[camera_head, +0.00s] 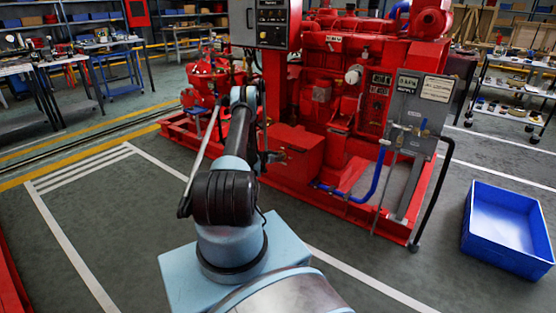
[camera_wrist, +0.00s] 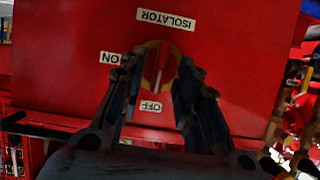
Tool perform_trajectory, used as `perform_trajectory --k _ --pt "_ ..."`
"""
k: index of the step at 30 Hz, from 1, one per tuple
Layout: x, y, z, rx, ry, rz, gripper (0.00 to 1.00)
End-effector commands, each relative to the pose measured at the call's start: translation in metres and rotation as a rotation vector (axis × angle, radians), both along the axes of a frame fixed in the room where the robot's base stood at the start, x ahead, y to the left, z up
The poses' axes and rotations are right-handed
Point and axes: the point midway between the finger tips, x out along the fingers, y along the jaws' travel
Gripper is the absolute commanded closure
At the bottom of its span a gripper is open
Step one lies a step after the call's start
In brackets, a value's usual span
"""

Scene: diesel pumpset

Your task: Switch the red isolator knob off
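The red isolator knob (camera_wrist: 160,66) sits on a yellow round plate on a red panel (camera_wrist: 75,60) in the wrist view. Its grip stands roughly upright in the picture, with a pale line towards its lower part. The ISOLATOR label (camera_wrist: 166,19) is above it, upside down, the ON label (camera_wrist: 110,58) at its left and the OFF label (camera_wrist: 151,106) below. My gripper (camera_wrist: 160,68) has its two dark fingers apart, one on each side of the knob. I cannot tell whether either finger touches it.
The red diesel pumpset (camera_head: 340,90) fills the back. A grey control panel (camera_head: 267,22) stands above my arm's end, and a grey supply box (camera_head: 420,100) is at the right. A blue crate (camera_head: 508,225) lies on the floor at far right.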

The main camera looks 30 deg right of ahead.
Motion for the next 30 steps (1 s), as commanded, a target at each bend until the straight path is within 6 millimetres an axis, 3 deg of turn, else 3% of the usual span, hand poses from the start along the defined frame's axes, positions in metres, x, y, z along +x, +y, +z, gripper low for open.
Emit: perform_trajectory --k 12,30 --pt "-0.019 0.048 0.020 0.000 0.001 0.000 0.70" --pt "-0.022 0.052 0.022 0.000 0.002 0.001 0.70"
